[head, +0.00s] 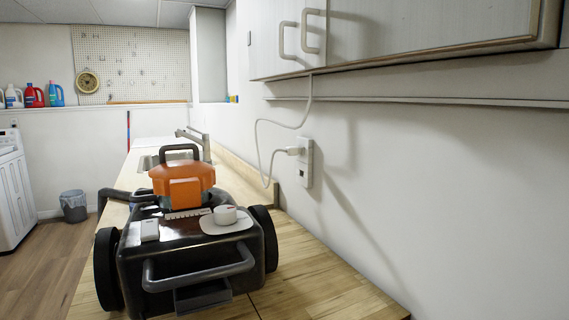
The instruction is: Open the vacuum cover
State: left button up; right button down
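A vacuum (190,245) with a black body stands on the wooden counter, its front facing me. An orange upper part with a dark handle (182,185) sits on top of it, seated on the body, with no gap that I can make out. A white round knob (225,214) on a pale plate and a small white switch (149,230) are on the body's top. A grey bar handle (198,270) crosses the front, and black wheels stand at both sides. I cannot tell for sure which part is the cover. Neither of my grippers shows in the head view.
The wooden counter (320,290) runs away along the right wall, with a faucet (196,139) behind the vacuum. A white cord hangs at a wall outlet (305,162). Cabinets (400,28) hang above right. A bin (74,206) and washer (15,190) stand left; the floor between is open.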

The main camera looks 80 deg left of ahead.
aim_at(184, 180)
jog(key=u, duration=3.4)
jog(key=j, duration=0.3)
jog(key=k+j+z, duration=0.15)
jog(key=j, duration=0.2)
jog(key=i+j, duration=0.15)
jog(key=j, duration=0.3)
jog(key=i+j+z, duration=0.15)
jog(key=j, duration=0.3)
jog(key=i+j, duration=0.1)
jog(key=j, duration=0.35)
jog(key=i+j+z, duration=0.15)
jog(key=j, duration=0.3)
jog(key=k, duration=0.05)
